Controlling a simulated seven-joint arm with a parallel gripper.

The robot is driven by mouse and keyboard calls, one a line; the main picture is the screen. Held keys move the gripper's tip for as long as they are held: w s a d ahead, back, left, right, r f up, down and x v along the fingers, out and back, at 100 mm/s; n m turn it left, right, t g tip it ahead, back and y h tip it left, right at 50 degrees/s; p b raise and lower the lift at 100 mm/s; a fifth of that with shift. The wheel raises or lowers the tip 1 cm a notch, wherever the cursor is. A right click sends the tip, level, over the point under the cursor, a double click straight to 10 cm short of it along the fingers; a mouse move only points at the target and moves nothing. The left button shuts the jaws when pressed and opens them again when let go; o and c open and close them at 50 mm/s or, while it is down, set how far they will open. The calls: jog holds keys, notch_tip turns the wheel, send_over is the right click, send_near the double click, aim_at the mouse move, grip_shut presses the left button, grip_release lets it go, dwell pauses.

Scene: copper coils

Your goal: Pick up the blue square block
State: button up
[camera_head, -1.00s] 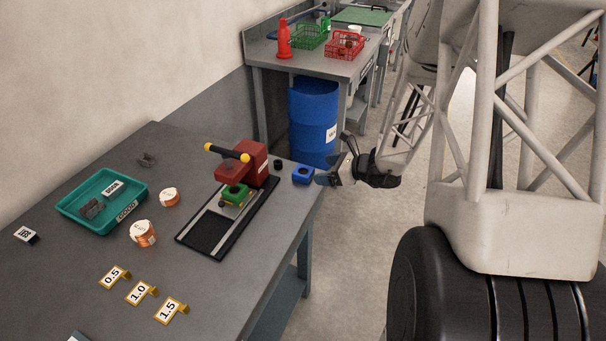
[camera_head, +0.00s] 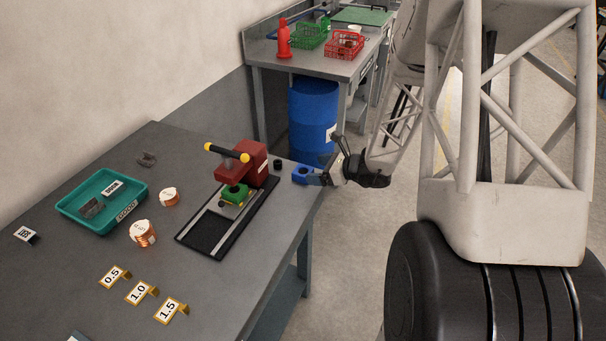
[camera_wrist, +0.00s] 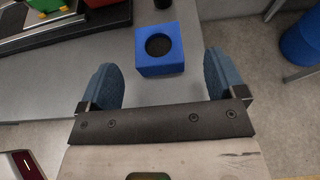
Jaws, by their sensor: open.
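The blue square block (camera_head: 301,175) lies on the grey table near its right edge, beside the red press. In the wrist view the blue block (camera_wrist: 160,64) shows a round dark hole in its top. My gripper (camera_head: 322,177) is at the table's right edge, just to the right of the block. In the wrist view its two blue-grey fingers (camera_wrist: 162,85) are spread apart and empty. The block sits ahead of the fingertips, roughly centred between them. Whether a finger touches it I cannot tell.
A red press (camera_head: 252,165) with a yellow-tipped handle and a green part stands left of the block. A small black cylinder (camera_head: 278,164) is close by. A teal tray (camera_head: 75,215) and copper coils (camera_head: 143,234) lie further left. A blue barrel (camera_head: 313,115) stands behind.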

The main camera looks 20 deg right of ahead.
aim_at(298, 171)
jog(key=shift+x, duration=2.6)
jog(key=shift+s+a, duration=0.1)
jog(key=c, duration=1.2)
